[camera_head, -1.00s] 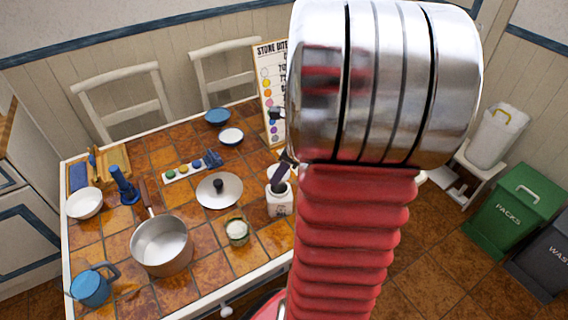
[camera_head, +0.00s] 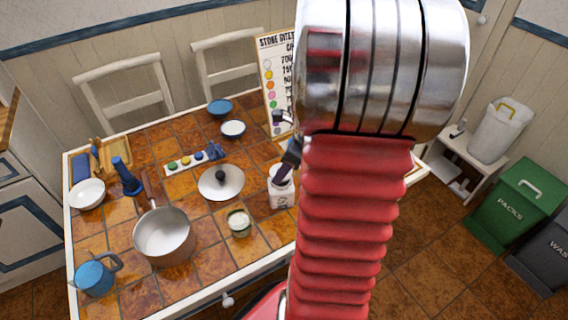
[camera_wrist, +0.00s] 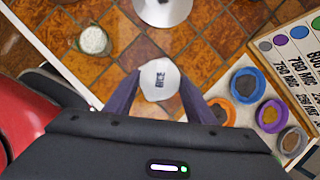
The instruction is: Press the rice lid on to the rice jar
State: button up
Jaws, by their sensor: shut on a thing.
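The white rice jar (camera_head: 281,197) stands upright on the tiled table in the head view, with a dark mark on its front. A pale round rice lid (camera_wrist: 158,72) with dark lettering is between my gripper's purple fingers (camera_wrist: 159,100) in the wrist view. In the head view my gripper (camera_head: 287,168) is at the jar's top, its dark finger crossing the mouth. The lid covers the jar from above in the wrist view; I cannot tell whether it is pressed fully down. My arm hides part of the table to the right.
Several small coloured bowls (camera_wrist: 245,85) lie to the right in the wrist view. A chart board (camera_head: 272,80) stands behind.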

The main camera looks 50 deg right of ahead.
jog(key=shift+f, duration=1.1)
jog(key=shift+s+f, duration=0.1)
jog(key=shift+s, duration=0.05)
dwell(0.5)
jog(key=o, duration=1.1)
jog(key=v, duration=1.3)
jog(key=shift+r, duration=0.4)
